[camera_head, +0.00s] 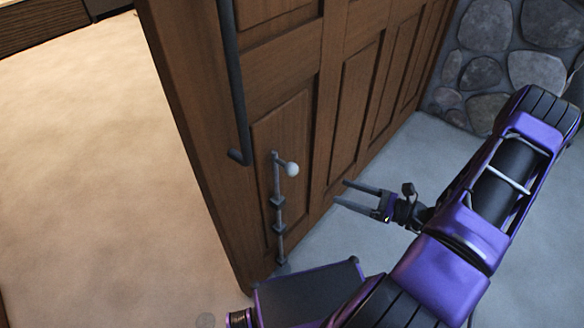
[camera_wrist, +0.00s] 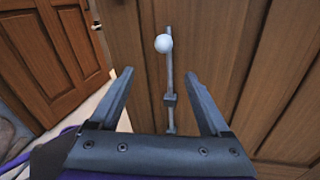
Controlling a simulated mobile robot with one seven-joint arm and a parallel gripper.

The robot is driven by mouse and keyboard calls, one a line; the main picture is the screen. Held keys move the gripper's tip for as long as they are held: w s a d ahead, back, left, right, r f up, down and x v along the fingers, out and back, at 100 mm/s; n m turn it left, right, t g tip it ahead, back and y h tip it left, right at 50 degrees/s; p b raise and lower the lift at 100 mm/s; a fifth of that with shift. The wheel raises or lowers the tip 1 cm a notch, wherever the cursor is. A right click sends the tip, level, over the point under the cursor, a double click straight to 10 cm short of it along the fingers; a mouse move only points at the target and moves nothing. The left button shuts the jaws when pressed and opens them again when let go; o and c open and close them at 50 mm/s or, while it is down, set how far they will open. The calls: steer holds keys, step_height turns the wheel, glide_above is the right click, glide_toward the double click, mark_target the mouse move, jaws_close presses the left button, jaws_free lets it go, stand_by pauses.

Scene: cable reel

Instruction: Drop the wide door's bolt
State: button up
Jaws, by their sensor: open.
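The wide door (camera_head: 345,75) is brown panelled wood and stands ajar. Its bolt (camera_head: 278,210) is a grey vertical rod in brackets low on the door, with a white ball knob (camera_head: 292,169) at its upper end. My gripper (camera_head: 340,192) is open and empty, to the right of the bolt and apart from it. In the wrist view the bolt (camera_wrist: 170,75) and its white knob (camera_wrist: 163,44) show beyond and between the open fingers (camera_wrist: 160,85). Whether the bolt's lower tip meets the floor is hard to tell.
A long dark pull handle (camera_head: 232,80) runs down the door above the bolt. A stone wall (camera_head: 490,70) stands at the back right. Tan floor (camera_head: 90,150) is clear on the left. Another wooden door (camera_wrist: 60,50) shows in the wrist view.

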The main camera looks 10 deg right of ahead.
mark_target(291, 168)
steer(key=shift+m+t, duration=0.3)
steer(key=shift+m, duration=0.1)
steer(key=x, duration=1.7)
steer(key=shift+w+r+p, duration=0.15)
steer(key=shift+w+p, duration=0.15)
jaws_close()
